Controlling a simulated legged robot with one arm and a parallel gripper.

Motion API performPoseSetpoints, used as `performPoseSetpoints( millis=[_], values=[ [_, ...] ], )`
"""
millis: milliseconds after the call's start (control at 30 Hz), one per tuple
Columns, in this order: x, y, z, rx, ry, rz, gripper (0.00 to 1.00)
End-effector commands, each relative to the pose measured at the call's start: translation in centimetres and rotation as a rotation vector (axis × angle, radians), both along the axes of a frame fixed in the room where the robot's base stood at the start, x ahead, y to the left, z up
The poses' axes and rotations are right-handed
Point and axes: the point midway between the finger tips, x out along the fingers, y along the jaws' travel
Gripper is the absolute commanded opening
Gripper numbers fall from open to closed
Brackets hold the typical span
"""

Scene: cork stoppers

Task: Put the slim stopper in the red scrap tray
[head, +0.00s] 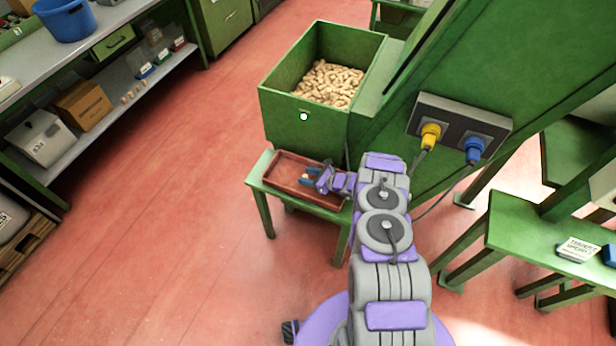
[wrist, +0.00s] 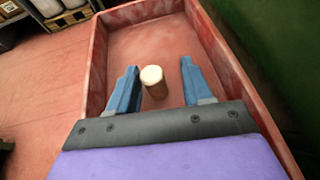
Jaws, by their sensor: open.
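The red scrap tray (head: 285,184) sits on a small green bench below the green hopper in the head view. In the wrist view its floor and walls (wrist: 97,60) surround my gripper. One cork stopper (wrist: 154,82) with a pale top is between my fingers, with a gap to the right finger; whether it touches the left finger I cannot tell. It appears to be in the tray. My gripper (wrist: 157,85) is open, its blue fingers over the tray. In the head view my gripper (head: 311,179) is at the tray's right part.
A green hopper (head: 305,118) full of corks (head: 331,83) stands just behind the tray. A green panel with yellow and blue plugs (head: 473,150) is to the right. A shelf unit with boxes (head: 83,104) is at the left. The red floor between is clear.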

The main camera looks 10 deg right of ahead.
Motion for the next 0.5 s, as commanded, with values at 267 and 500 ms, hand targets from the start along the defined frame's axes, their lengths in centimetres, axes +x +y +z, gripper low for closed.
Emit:
performPoseSetpoints(
  millis=[267,500],
  values=[
    [-0.8,-1.0,0.9,0.001,0.001,-0.002,0.50],
    [-3.9,-4.5,2.9,0.000,0.000,-0.005,0.50]
  ],
)
